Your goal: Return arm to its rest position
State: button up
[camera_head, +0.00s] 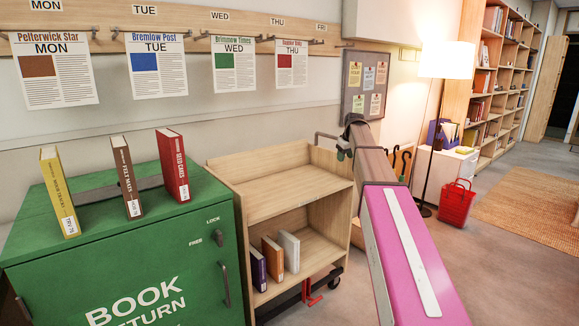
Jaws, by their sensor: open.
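My arm, pink with a white strip and then grey-brown, reaches from the bottom right up toward the wooden book cart (278,160). My gripper (344,152) is small and dark at its far end, by the cart's upper right corner. It is open, with nothing seen in it. Its finger details are hard to make out, and I cannot tell whether it touches the cart's handle.
A green book return box (130,250) bears a yellow book (58,190), a brown book (126,175) and a red book (173,166). Several books stand on the cart's lower shelf. A floor lamp (447,60) and red basket (456,204) stand right.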

jog(key=s+a+f+m+g, duration=0.2)
jog(key=s+a+f+m, duration=0.15)
jog(key=s+f, duration=1.7)
jog(key=s+a+f+m+g, duration=0.1)
jog(key=s+f, duration=0.6)
jog(key=s, duration=0.3)
jog(key=s+a+f+m+h, duration=0.1)
jog(key=s+f+m, duration=0.1)
jog(key=s+f, duration=0.5)
jog(key=s, duration=0.3)
jog(key=shift+s+a+f+g, duration=0.15)
jog(key=shift+a+g, duration=0.1)
jog(key=shift+g, duration=0.15)
